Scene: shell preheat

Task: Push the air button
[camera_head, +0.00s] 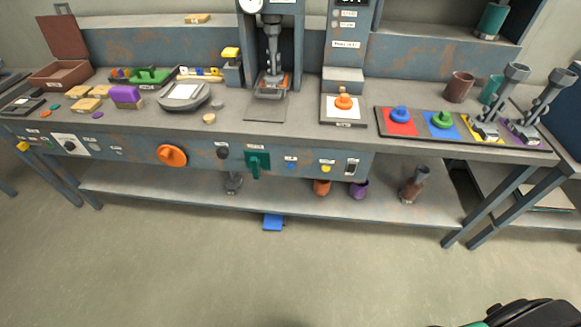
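The bench's front panel (130,147) carries several controls. A small blue button (290,163) and a small yellow button (326,169) sit right of a green lever or switch (256,161). A large orange knob (172,155) and a dark round control (222,152) are further left. The labels are too small to read, so I cannot tell which control is the air button. No gripper fingers show; only a black rounded part, seemingly mine, enters at the bottom right corner, far from the panel.
A press (272,60) stands on the bench. A coloured mat (465,142) with knobbed pieces and clamp-like tools lies at right. Cups stand on the lower shelf (290,205). A blue pedal-like block (273,222) is on the floor. The floor in front is clear.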

